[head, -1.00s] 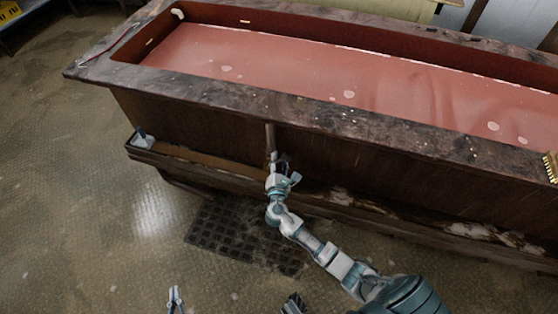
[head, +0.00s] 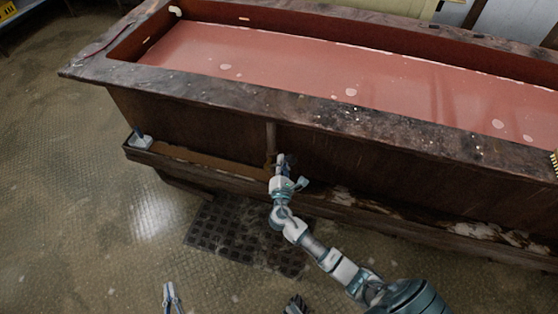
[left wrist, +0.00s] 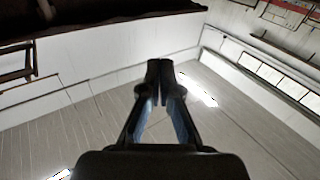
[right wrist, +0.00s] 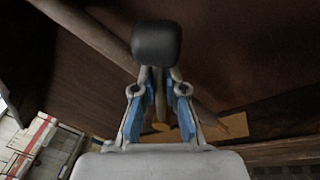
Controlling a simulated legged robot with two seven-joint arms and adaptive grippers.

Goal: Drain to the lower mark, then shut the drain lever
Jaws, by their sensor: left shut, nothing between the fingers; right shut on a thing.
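The tank (head: 101,72) is a long dark wooden trough with flat reddish liquid (head: 290,75) inside. Small pale marks show on its inner walls, one at the left (head: 149,42) and one at the back (head: 245,19). My right gripper (head: 280,160) is at the tank's front, beside a vertical pipe (head: 270,136). In the right wrist view the right gripper (right wrist: 158,90) is shut on the drain lever, whose black knob (right wrist: 157,43) shows at the fingertips. The rest of the lever is mostly hidden. My left gripper (head: 171,295) is shut and empty, low over the floor; its fingertips meet in the left wrist view (left wrist: 160,80).
A ledge (head: 195,157) runs along the tank's front, with a small white-and-blue item (head: 140,139) at its left end. A dark floor grate (head: 225,233) lies below the right gripper. The floor at the left is clear.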

